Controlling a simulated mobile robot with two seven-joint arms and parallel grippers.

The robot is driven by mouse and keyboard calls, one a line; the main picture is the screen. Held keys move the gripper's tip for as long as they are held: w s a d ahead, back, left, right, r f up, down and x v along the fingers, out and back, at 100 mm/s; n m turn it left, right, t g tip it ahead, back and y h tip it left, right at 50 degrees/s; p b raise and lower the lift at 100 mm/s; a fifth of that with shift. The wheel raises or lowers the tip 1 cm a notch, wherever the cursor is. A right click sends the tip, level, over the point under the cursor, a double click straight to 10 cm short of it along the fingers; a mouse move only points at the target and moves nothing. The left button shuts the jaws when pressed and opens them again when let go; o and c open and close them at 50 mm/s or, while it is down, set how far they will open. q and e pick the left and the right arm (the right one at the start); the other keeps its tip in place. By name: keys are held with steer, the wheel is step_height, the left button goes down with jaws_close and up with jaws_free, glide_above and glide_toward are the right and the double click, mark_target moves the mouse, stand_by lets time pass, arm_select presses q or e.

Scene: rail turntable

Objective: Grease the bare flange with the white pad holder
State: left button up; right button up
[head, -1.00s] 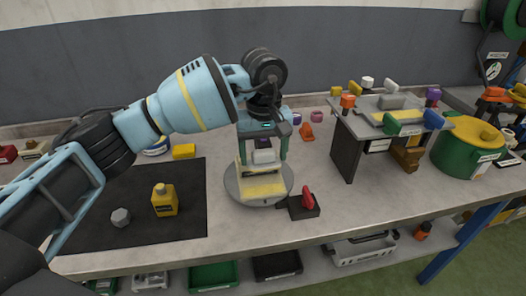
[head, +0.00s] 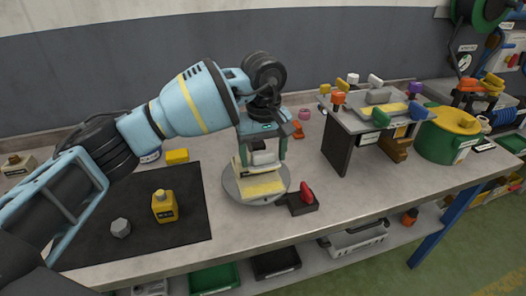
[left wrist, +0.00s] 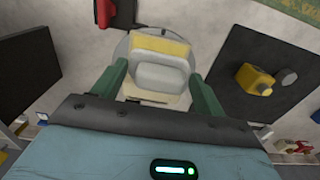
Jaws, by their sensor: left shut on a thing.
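My left gripper (head: 262,152) is over the round grey turntable (head: 230,188), its fingers closed on the white pad holder (head: 265,158). In the left wrist view the holder's pale rounded grip (left wrist: 160,76) sits between the two green fingers (left wrist: 158,92). A cream rail piece with a yellow strip (head: 262,188) lies on the turntable, right at the holder. The yellow strip also shows in the left wrist view (left wrist: 160,45). I cannot tell whether the pad touches the flange; its underside is hidden. My right gripper is not in view.
A red lever on a dark block (head: 304,202) stands close at the turntable's right. A yellow bottle (head: 164,206) and grey nut (head: 120,228) are on the black mat (head: 185,235). A raised stand (head: 340,150) with coloured handles and a green drum (head: 445,145) are at right.

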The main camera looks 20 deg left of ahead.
arm_select(q)
steer(key=shift+f+b, duration=0.95)
steer(key=shift+f, duration=2.65)
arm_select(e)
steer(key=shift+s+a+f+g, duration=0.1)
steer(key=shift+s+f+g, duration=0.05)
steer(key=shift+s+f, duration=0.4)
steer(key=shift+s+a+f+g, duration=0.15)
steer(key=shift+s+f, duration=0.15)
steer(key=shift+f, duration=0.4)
arm_select(q)
steer(key=shift+f, duration=0.5)
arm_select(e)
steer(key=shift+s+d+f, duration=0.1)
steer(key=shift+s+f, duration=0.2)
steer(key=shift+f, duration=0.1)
arm_select(q)
steer(key=shift+s+a, duration=0.1)
steer(key=shift+a, duration=0.05)
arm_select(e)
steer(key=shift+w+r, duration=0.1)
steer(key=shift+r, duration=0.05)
arm_select(q)
steer(key=shift+s+a+r, duration=0.15)
steer(key=shift+s+a, duration=0.3)
steer(key=shift+a, duration=0.25)
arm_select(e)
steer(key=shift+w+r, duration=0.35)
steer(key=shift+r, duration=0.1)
